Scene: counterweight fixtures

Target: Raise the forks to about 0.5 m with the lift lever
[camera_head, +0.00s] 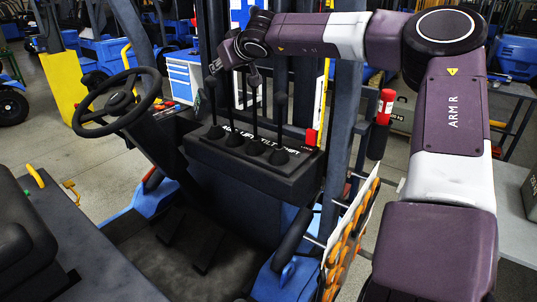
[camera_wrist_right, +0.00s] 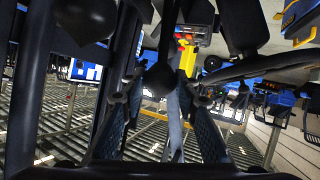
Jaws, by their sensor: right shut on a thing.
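In the head view a row of several black levers rises from a dark console (camera_head: 255,170) with a white label strip that includes LIFT and TILT. My right gripper (camera_head: 253,76) comes down from above at the top of a middle lever (camera_head: 254,112). I cannot tell for sure which label belongs to that lever. In the right wrist view a round black knob (camera_wrist_right: 160,79) sits between the two fingers of my right gripper (camera_wrist_right: 160,100), which is shut on it. The forks cannot be made out. My left gripper is not in view.
A black steering wheel (camera_head: 118,101) stands left of the console, with a black seat (camera_head: 25,235) at lower left. Dark mast uprights stand behind the levers. A red-capped black cylinder (camera_head: 383,122) and a board with orange discs (camera_head: 345,245) are right of the console.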

